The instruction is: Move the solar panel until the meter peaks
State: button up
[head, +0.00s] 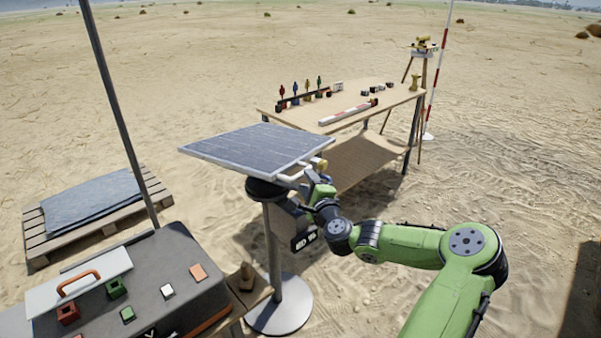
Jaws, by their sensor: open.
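The solar panel (255,146) is a blue-grey gridded plate, slightly tilted, on top of a stand with a grey post (273,245) and round base (280,312). A pale handle (290,178) sticks out at the panel's near right edge. My gripper (312,180) is open at this handle; whether it touches it or has it between the fingers cannot be told. A small dark meter box (303,240) sits on the stand below my gripper; its pale digits are too small to read.
A wooden table (345,98) with small coloured items and a striped pole stands behind. At the lower left are a dark case (185,255) with coloured blocks and a tray (85,283). A pallet (95,215) lies at the left. Sand at the right is mostly open.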

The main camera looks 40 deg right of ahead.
aim_at(302, 173)
jog(key=x, duration=0.5)
jog(key=shift+w+d, duration=0.15)
jog(key=shift+w, duration=0.05)
jog(key=shift+c, duration=0.2)
grip_shut()
